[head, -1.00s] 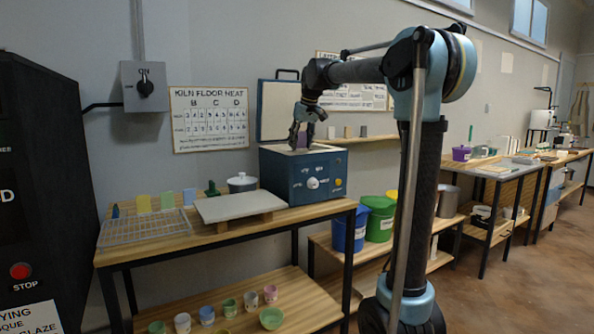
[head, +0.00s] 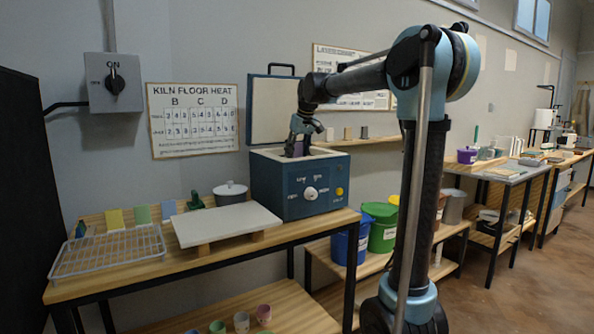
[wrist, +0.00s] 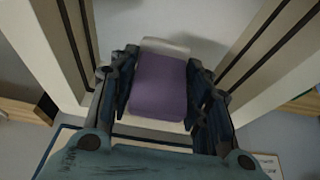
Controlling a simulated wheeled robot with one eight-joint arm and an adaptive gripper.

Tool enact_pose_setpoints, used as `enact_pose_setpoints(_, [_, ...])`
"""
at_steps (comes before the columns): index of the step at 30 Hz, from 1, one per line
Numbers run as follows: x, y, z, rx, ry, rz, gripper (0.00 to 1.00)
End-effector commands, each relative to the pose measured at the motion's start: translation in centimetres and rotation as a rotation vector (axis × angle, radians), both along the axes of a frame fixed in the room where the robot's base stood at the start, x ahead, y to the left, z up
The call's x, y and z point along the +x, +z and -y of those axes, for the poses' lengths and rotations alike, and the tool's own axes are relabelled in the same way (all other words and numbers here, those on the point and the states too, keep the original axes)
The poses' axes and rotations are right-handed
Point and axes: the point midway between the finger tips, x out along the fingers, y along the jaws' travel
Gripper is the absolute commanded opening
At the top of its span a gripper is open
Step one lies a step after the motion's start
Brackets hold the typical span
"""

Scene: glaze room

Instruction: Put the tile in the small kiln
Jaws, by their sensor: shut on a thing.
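The small kiln (head: 283,190) is a blue box with a dial on its front, standing on the wooden table. Its lid (head: 270,108) is raised at the back and its top is open. My gripper (head: 298,148) points down at the kiln's opening. It is shut on the tile, which is purple with a pale end (wrist: 158,85) in the wrist view. A bit of purple (head: 298,149) shows between the fingers in the head view. Pale kiln walls with dark grooves (wrist: 73,38) flank the tile. I cannot tell whether the tile touches the kiln floor.
Buckets (head: 383,232) stand to the right.

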Motion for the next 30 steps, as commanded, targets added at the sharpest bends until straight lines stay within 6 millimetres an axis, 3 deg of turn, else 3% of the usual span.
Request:
enact_pose_setpoints(8, [0.0,-2.0,0.0,0.0,0.0,0.0,0.18])
enact_pose_setpoints(15, [0.0,-5.0,0.0,0.0,0.0,0.0,0.18])
enact_pose_setpoints(26, [0.1,-5.6,0.2,0.0,-0.002,0.0,0.18])
enact_pose_setpoints(27, [0.1,-5.6,0.2,0.0,-0.002,0.0,0.49])
enact_pose_setpoints(29, [0.1,-5.6,0.2,0.0,-0.002,0.0,0.62])
enact_pose_setpoints(30, [0.1,-5.6,0.2,0.0,-0.002,0.0,0.64])
